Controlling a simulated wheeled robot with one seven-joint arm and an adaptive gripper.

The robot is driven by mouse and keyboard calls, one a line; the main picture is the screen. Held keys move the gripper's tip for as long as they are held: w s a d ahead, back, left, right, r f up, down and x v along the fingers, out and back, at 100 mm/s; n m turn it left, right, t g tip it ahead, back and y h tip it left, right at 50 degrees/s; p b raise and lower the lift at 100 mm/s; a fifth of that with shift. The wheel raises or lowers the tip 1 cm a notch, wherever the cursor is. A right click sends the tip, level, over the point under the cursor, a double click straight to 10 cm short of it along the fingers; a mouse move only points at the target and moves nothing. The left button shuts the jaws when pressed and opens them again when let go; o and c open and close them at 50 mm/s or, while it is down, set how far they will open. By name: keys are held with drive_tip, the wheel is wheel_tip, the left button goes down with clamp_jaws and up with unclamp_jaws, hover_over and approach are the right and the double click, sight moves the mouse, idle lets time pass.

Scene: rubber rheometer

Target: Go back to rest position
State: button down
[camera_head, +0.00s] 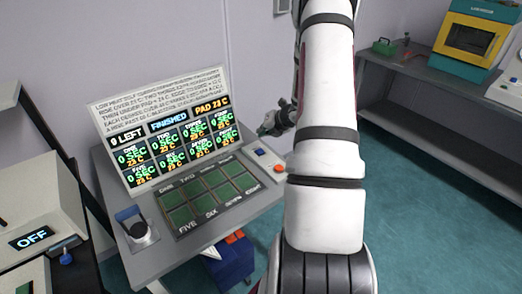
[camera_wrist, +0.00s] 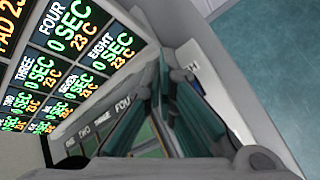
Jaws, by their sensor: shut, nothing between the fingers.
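My gripper (camera_head: 268,128) hangs at the right edge of the test station (camera_head: 160,255), beside its display, partly hidden behind my white arm. In the wrist view the gripper (camera_wrist: 164,72) is shut and empty, its dark fingers above the station's right side. The display (camera_head: 165,127) reads "0 LEFT", "FINISHED" and "PAD 23 C", and each readable cell shows 0 SEC and 23 C. The grid of dark green pads (camera_head: 210,194) below it looks empty. I cannot tell whether the fingers touch the station.
A box marked OFF (camera_head: 35,237) is at the left. A grey bench (camera_head: 440,115) with a yellow-and-teal oven (camera_head: 470,38) stands right. Teal floor (camera_head: 425,220) is clear between.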

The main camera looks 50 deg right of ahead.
idle(0.8)
drive_tip(key=w+a+r+n+y, duration=0.2)
drive_tip(key=w+a+r+n, duration=0.1)
drive_tip(key=a+r+n, duration=0.3)
drive_tip(key=w+a+r+n+y, duration=0.1)
drive_tip(key=w+a+r+n, duration=0.1)
drive_tip(key=a+r+n, duration=0.45)
drive_tip(key=s+a+r+n+g+y, duration=0.1)
drive_tip(key=a+r+n, duration=0.3)
drive_tip(key=a, duration=0.4)
drive_tip(key=s+a+r+n+y, duration=0.1)
drive_tip(key=a+r+n, duration=0.35)
drive_tip(key=a, duration=0.35)
drive_tip(key=s+a+r+n+g, duration=0.3)
drive_tip(key=s+a+r+n, duration=0.3)
drive_tip(key=s+a+n, duration=0.5)
drive_tip(key=s+a+r+n+h, duration=0.1)
drive_tip(key=s+n+h, duration=0.1)
drive_tip(key=s+n, duration=0.5)
drive_tip(key=s+a+r+n+h, duration=0.1)
drive_tip(key=s+n, duration=0.6)
drive_tip(key=shift+a+r+n+h, duration=0.25)
drive_tip(key=shift+r+n+h, duration=0.05)
drive_tip(key=shift+h, duration=0.1)
